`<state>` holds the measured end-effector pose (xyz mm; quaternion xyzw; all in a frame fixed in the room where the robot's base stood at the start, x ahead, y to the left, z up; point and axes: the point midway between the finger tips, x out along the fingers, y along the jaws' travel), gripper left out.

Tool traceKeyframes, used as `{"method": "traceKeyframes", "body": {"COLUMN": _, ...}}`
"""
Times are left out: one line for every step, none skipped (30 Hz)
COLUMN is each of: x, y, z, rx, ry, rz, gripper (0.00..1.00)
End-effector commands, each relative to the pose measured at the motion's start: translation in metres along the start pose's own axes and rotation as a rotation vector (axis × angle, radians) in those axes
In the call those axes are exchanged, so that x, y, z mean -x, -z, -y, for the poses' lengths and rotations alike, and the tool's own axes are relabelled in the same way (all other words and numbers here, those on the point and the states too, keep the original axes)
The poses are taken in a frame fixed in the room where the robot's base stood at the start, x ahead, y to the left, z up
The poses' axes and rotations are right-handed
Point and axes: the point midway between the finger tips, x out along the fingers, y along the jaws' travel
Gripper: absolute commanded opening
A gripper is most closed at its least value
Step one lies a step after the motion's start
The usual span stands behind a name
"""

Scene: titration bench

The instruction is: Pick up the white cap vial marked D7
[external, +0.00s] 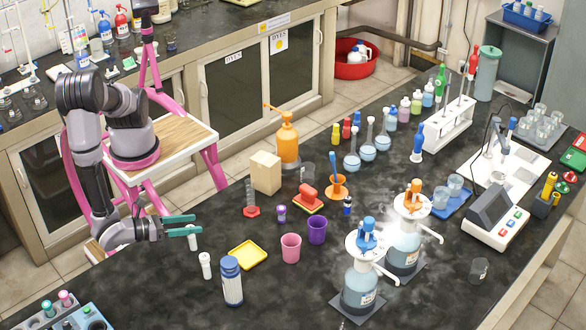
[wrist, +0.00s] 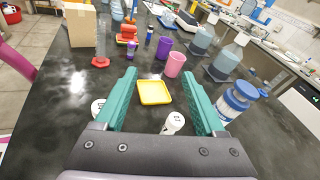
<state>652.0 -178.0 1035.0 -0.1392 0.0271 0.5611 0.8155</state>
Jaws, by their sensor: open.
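Two small vials with white caps stand on the dark bench near my gripper. In the external view one vial (external: 193,241) is right by the fingertips and the other vial (external: 206,266) stands nearer the camera. In the wrist view one white cap (wrist: 174,121) shows between the fingers, close to the right finger. Another white cap (wrist: 97,106) shows outside the left finger, partly hidden by it. The caps carry dark marks; I cannot read surely which is D7. My gripper (external: 197,223) is open and empty, its teal fingers apart (wrist: 158,80).
A yellow tray (external: 248,255) lies just beyond the vials. A blue-capped bottle (external: 232,282) stands close on the right in the wrist view. Pink cup (external: 291,249), purple cup (external: 317,230) and a wooden block (external: 266,172) stand farther off.

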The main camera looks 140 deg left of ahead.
Motion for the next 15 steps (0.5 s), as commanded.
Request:
{"method": "traceKeyframes", "body": {"x": 0.006, "y": 0.021, "z": 0.001, "rx": -0.055, "ry": 0.061, "rz": 0.036, "gripper": 0.72}}
{"method": "traceKeyframes", "body": {"x": 0.009, "y": 0.031, "z": 0.002, "rx": -0.08, "ry": 0.096, "rz": 0.055, "gripper": 0.72}}
{"method": "traceKeyframes", "body": {"x": 0.012, "y": 0.044, "z": 0.003, "rx": -0.111, "ry": 0.141, "rz": 0.078, "gripper": 0.72}}
{"method": "traceKeyframes", "body": {"x": 0.015, "y": 0.053, "z": 0.004, "rx": -0.132, "ry": 0.172, "rz": 0.095, "gripper": 0.72}}
{"method": "traceKeyframes", "body": {"x": 0.018, "y": 0.061, "z": 0.004, "rx": -0.15, "ry": 0.201, "rz": 0.108, "gripper": 0.72}}
{"method": "traceKeyframes", "body": {"x": 0.021, "y": 0.071, "z": 0.004, "rx": -0.173, "ry": 0.235, "rz": 0.125, "gripper": 0.72}}
{"method": "traceKeyframes", "body": {"x": 0.023, "y": 0.077, "z": 0.005, "rx": -0.187, "ry": 0.258, "rz": 0.135, "gripper": 0.72}}
{"method": "traceKeyframes", "body": {"x": 0.024, "y": 0.082, "z": 0.005, "rx": -0.199, "ry": 0.278, "rz": 0.143, "gripper": 0.72}}
{"method": "traceKeyframes", "body": {"x": 0.026, "y": 0.088, "z": 0.005, "rx": -0.211, "ry": 0.299, "rz": 0.153, "gripper": 0.72}}
{"method": "traceKeyframes", "body": {"x": 0.028, "y": 0.092, "z": 0.005, "rx": -0.218, "ry": 0.312, "rz": 0.159, "gripper": 0.72}}
{"method": "traceKeyframes", "body": {"x": 0.028, "y": 0.094, "z": 0.005, "rx": -0.224, "ry": 0.322, "rz": 0.163, "gripper": 0.72}}
{"method": "traceKeyframes", "body": {"x": 0.028, "y": 0.097, "z": 0.005, "rx": -0.229, "ry": 0.331, "rz": 0.166, "gripper": 0.72}}
{"method": "traceKeyframes", "body": {"x": 0.026, "y": 0.098, "z": 0.006, "rx": -0.231, "ry": 0.334, "rz": 0.168, "gripper": 0.72}}
{"method": "traceKeyframes", "body": {"x": 0.024, "y": 0.098, "z": 0.007, "rx": -0.232, "ry": 0.336, "rz": 0.169, "gripper": 0.72}}
{"method": "traceKeyframes", "body": {"x": 0.019, "y": 0.097, "z": 0.009, "rx": -0.233, "ry": 0.336, "rz": 0.17, "gripper": 0.72}}
